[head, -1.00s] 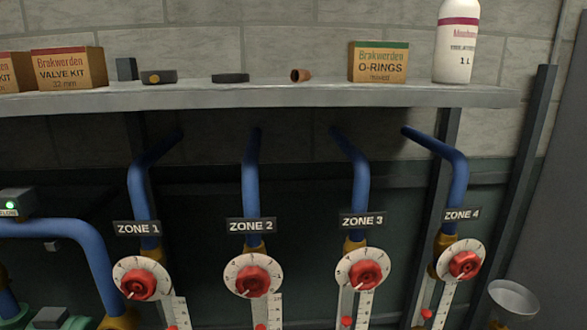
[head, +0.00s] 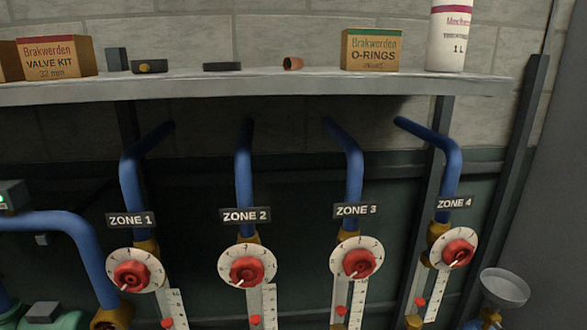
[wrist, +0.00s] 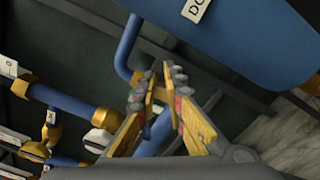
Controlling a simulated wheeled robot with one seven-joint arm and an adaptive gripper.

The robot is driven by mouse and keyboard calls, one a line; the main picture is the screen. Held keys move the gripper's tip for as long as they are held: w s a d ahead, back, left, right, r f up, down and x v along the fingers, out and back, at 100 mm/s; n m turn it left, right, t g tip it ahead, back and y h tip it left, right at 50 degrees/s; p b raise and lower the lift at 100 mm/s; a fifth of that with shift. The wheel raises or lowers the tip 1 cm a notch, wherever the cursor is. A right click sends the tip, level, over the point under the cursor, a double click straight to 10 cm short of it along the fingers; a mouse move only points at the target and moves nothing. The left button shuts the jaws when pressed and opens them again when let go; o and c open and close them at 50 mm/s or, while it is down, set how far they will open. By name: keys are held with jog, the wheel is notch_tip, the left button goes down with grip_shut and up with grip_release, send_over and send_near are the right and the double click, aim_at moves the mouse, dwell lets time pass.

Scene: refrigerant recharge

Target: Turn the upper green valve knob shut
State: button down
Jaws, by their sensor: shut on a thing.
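My gripper (wrist: 162,80) shows only in the wrist view, with yellow fingers and grey knuckled tips close together. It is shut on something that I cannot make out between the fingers. A blue pipe shows behind and between the fingers. I cannot pick out an upper green valve knob in either view. In the head view, the knobs in sight are red, on white dials: Zone 1 (head: 131,276), Zone 2 (head: 246,270), Zone 3 (head: 359,263) and Zone 4 (head: 458,252).
A grey shelf (head: 250,88) above the dials holds boxes, small parts and a white bottle (head: 449,38). A green body (head: 68,321) shows at the bottom left. A funnel (head: 505,287) stands at right. In the wrist view, a large blue surface (wrist: 250,45) fills the upper right.

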jog(key=shift+s+d+p, duration=0.15)
jog(key=shift+s, duration=1.25)
jog(key=shift+s+d+p, duration=0.1)
jog(key=shift+s+p, duration=0.05)
jog(key=shift+s, duration=1.25)
